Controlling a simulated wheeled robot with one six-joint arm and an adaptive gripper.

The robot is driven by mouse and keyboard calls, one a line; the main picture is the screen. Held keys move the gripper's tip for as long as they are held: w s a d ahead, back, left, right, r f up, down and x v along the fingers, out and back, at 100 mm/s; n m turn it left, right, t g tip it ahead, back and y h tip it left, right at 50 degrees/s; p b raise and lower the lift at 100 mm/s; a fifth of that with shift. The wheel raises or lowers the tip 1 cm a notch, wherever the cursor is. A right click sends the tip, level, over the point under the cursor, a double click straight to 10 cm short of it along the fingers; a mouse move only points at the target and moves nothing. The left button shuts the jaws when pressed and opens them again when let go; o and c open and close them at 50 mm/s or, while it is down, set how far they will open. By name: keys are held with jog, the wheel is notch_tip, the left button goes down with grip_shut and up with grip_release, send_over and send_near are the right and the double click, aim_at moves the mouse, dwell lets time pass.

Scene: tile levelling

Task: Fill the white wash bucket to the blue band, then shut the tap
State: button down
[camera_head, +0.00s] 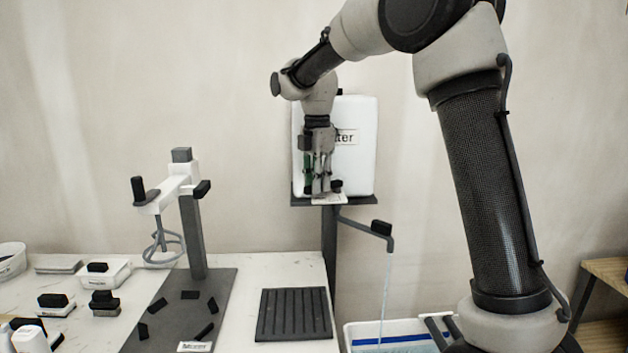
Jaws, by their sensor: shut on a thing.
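The white wash bucket (352,331) stands at the bottom, cut off by the picture's edge and partly behind my arm. Its blue band (400,339) shows along the far wall; the water level against it is hard to judge. A thin stream of water (386,285) runs from the spout (389,244) down into the bucket. The white water tank (362,165) sits on a dark shelf. My gripper (321,188) points down in front of the tank, shut at its foot, beside a small dark tap handle (337,186). The grip itself is mostly hidden.
A black ribbed mat (293,314) lies at the table's right end. A grey stand (193,235) with a whisk (163,246) rises left of it. Several black-topped blocks lie farther left. A wooden shelf (606,270) stands at the right.

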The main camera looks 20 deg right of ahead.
jog(key=shift+s+d+n, duration=0.4)
jog(key=shift+s+n, duration=0.2)
jog(key=shift+n, duration=0.65)
jog(key=shift+s+d+n, duration=0.4)
jog(key=shift+s+n, duration=0.2)
jog(key=shift+n, duration=0.65)
jog(key=c, duration=1.3)
grip_release()
notch_tip(320, 180, up, 12)
